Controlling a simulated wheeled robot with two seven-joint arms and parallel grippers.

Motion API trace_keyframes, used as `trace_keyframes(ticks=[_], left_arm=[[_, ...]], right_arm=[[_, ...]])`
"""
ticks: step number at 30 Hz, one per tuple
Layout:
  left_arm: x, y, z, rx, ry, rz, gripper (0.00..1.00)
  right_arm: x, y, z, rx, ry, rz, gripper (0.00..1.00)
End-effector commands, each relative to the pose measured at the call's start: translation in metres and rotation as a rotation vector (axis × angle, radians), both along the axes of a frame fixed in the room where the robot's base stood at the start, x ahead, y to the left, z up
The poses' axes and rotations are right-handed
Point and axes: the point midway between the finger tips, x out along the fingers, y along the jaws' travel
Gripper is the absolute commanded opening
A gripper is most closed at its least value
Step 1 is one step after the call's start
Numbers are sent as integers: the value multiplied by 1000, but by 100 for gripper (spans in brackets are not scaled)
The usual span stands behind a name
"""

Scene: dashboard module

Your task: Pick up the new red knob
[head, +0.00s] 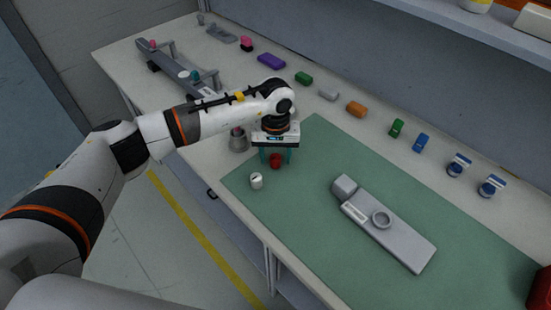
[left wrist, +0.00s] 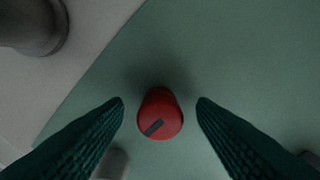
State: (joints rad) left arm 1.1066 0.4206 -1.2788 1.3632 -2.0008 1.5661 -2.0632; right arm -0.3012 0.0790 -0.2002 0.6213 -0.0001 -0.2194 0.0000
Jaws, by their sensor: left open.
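The red knob (head: 276,161) stands on the green mat (head: 310,250) near its left corner. In the left wrist view the red knob (left wrist: 160,114) shows a dark bar marking on its top. My left gripper (head: 276,157) is above the knob, pointing down. Its two dark ribbed fingers (left wrist: 160,118) are apart, one on each side of the knob, with a gap on both sides. How far the fingertips are above the mat is hard to tell. My right gripper is in neither view.
A small white cylinder (head: 256,181) stands close by on the mat. A grey cylinder (head: 238,141) stands left of the gripper. A grey module with a ring (head: 396,232) lies on the mat. Several coloured blocks line the back, including an orange one (head: 356,109).

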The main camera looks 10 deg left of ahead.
Motion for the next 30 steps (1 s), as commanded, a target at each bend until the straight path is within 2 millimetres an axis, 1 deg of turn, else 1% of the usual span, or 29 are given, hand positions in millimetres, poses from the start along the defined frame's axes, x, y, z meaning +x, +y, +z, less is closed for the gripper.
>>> trace_keyframes(ticks=[1,8,9,10,17,20,23,30], left_arm=[[0,0,0,0,0,0,52],[0,0,0,0,0,0,14],[0,0,0,0,0,0,8],[0,0,0,0,0,0,4],[0,0,1,-1,0,0,4],[0,0,8,-1,-1,-1,4],[1,0,24,-1,-4,-2,4],[1,0,72,0,-5,0,4]], right_arm=[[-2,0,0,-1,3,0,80],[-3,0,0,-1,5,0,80],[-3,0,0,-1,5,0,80],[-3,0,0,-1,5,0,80],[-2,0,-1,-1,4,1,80],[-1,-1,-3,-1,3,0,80],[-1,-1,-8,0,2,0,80],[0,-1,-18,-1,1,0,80]])
